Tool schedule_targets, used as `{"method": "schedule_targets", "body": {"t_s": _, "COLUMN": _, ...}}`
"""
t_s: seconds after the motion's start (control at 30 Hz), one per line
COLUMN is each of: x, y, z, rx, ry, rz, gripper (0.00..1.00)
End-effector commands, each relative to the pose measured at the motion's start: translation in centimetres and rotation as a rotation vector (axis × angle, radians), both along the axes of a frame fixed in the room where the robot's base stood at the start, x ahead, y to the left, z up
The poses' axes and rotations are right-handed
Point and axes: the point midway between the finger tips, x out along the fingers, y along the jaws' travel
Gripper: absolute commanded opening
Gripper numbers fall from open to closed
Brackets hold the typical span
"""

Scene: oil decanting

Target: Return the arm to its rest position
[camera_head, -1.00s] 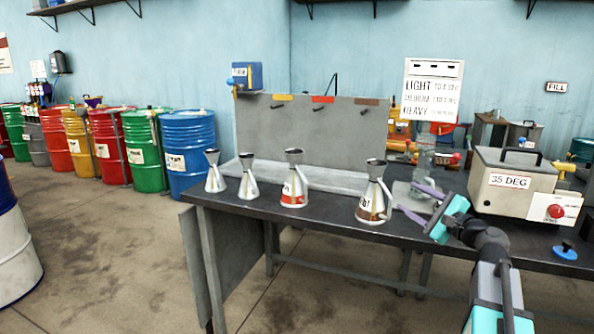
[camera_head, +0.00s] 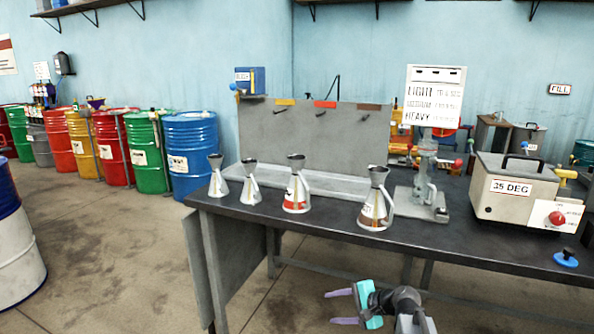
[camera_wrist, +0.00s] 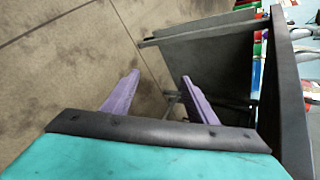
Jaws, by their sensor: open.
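My gripper (camera_head: 342,307) is low in the head view, in front of the workbench and below the level of its top. Its two purple fingers are apart and point left, with nothing between them. In the wrist view the spread fingers (camera_wrist: 160,98) show against the bare floor and the bench's underside. The bench (camera_head: 330,222) has a dark top with a row of metal jugs: two small ones at the left, a jug with a red band (camera_head: 296,190), and a larger jug (camera_head: 375,205) nearest my arm. All the jugs stand upright, clear of the gripper.
A grey box marked 35 DEG (camera_head: 512,188) and a glass-and-metal stand (camera_head: 426,190) are on the bench's right part. The bench edge (camera_wrist: 290,85) runs close at the right in the wrist view. Coloured drums (camera_head: 190,155) stand at the left wall.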

Motion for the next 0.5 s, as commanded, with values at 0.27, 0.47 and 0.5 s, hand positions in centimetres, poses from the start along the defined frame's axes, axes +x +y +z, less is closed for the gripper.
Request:
{"method": "schedule_targets", "body": {"t_s": 0.27, "x": -6.1, "y": 1.1, "z": -9.5, "rx": -0.180, "ry": 0.103, "rz": 0.155, "gripper": 0.53}}
{"method": "schedule_targets", "body": {"t_s": 0.47, "x": -11.2, "y": 1.4, "z": -15.4, "rx": -0.300, "ry": 0.173, "rz": 0.287, "gripper": 0.53}}
{"method": "schedule_targets", "body": {"t_s": 0.5, "x": -12.3, "y": 1.3, "z": -16.5, "rx": -0.322, "ry": 0.188, "rz": 0.315, "gripper": 0.53}}
